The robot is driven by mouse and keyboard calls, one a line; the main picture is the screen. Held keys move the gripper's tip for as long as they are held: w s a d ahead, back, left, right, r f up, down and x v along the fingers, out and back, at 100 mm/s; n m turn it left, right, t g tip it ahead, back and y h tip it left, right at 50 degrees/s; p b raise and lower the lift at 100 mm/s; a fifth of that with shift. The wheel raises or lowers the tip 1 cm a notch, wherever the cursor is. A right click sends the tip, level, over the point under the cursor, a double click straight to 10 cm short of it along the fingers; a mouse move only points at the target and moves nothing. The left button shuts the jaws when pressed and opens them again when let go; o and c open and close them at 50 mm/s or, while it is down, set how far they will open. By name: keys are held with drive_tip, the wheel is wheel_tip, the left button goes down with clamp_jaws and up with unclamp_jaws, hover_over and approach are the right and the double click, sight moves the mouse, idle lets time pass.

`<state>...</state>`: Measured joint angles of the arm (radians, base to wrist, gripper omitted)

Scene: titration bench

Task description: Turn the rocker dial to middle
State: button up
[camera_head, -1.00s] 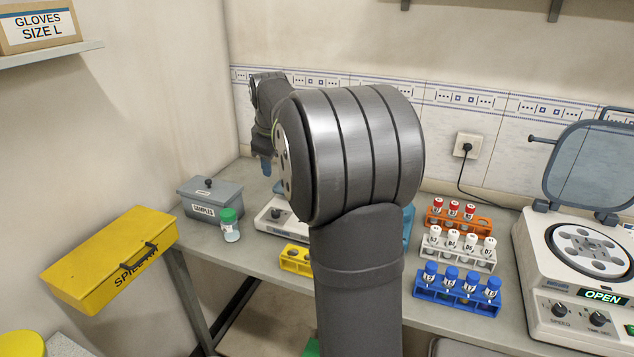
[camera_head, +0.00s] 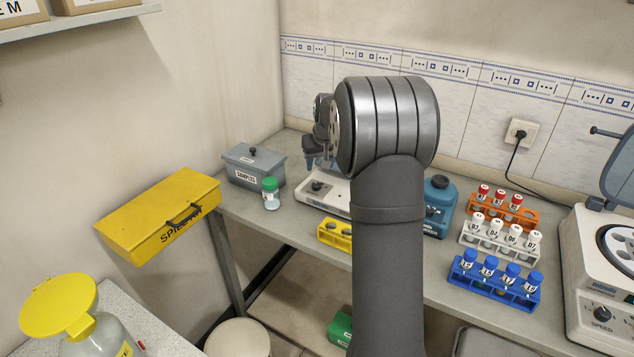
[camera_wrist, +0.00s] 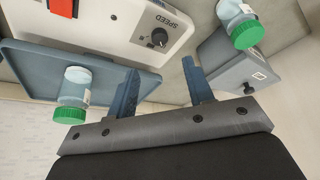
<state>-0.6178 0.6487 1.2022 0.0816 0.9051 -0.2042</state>
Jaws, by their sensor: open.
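The rocker is a white device (camera_head: 337,193) on the bench, partly hidden behind my arm. Its dark round dial (camera_head: 317,186) is on the front face. In the wrist view, the dial (camera_wrist: 159,37) is beside the word SPEED, near the top middle; I cannot tell its setting. The rocker's blue-grey tray (camera_wrist: 140,88) shows there too, with a green-capped bottle (camera_wrist: 75,88) on it. My gripper (camera_wrist: 160,78) is open and empty, its blue fingers apart from the dial. In the head view, my gripper (camera_head: 318,163) is above and behind the rocker's dial end.
A grey SAMPLES box (camera_head: 254,168) and a green-capped bottle (camera_head: 270,194) stand left of the rocker. A yellow rack (camera_head: 334,236) sits in front. A blue container (camera_head: 437,207) and orange, white and blue tube racks (camera_head: 493,288) are right, before a centrifuge (camera_head: 590,265).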

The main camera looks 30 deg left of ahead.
sight(316, 184)
drive_tip(key=x, duration=1)
drive_tip(key=shift+w+a+f, duration=0.1)
drive_tip(key=shift+f, duration=0.15)
drive_tip(key=c, duration=1)
